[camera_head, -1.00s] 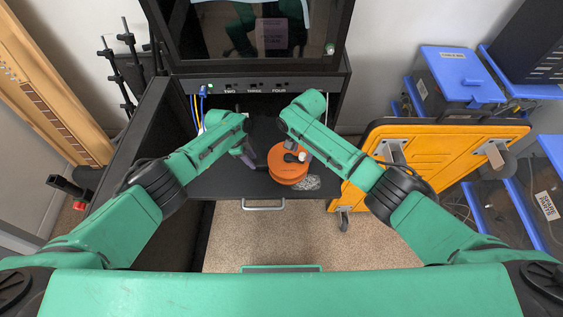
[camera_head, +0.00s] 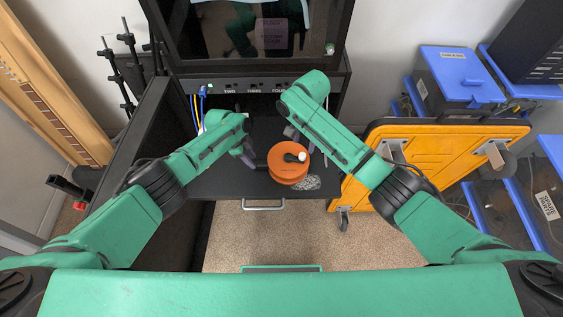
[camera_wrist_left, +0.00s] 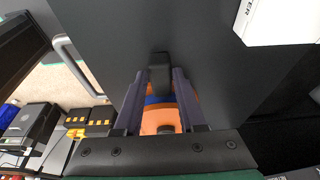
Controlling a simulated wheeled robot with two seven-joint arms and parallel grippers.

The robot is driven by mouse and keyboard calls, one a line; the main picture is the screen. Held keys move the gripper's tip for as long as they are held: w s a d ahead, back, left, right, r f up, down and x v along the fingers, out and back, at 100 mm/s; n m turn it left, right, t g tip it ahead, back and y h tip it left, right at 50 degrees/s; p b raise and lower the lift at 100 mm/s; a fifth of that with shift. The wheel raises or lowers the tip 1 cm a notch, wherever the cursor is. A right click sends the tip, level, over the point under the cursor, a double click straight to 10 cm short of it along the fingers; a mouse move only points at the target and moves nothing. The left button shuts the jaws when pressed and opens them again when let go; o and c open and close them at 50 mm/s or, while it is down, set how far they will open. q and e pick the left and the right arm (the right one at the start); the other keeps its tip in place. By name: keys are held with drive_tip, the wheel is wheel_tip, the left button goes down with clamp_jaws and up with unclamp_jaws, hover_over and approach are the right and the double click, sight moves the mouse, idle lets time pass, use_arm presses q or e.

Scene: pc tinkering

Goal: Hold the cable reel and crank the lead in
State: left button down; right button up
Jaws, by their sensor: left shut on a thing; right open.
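The orange cable reel (camera_head: 284,172) stands on the black drawer surface in the head view. A black crank arm (camera_head: 291,158) with a pale knob (camera_head: 302,157) is on its top. My left gripper (camera_head: 253,162) is at the reel's left side, shut on the reel's black handle, which shows between the two fingers in the left wrist view (camera_wrist_left: 160,73). Orange reel body and a blue band (camera_wrist_left: 158,100) also show between those fingers. My right gripper (camera_head: 291,131) is open and empty, behind the reel and apart from the crank. The lead cannot be made out clearly.
A clear bag (camera_head: 309,182) lies at the reel's front right. The drawer's handle (camera_head: 264,205) is at the front edge. Blue and yellow cables (camera_head: 200,100) hang at the back left. A yellow cart panel (camera_head: 450,150) stands to the right.

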use_arm(q)
drive_tip(key=shift+c, duration=2)
unclamp_jaws()
use_arm(e)
wheel_tip(320, 180, up, 11)
use_arm(q)
drive_tip(key=v, duration=1.2)
use_arm(e)
drive_tip(key=shift+f, duration=0.1)
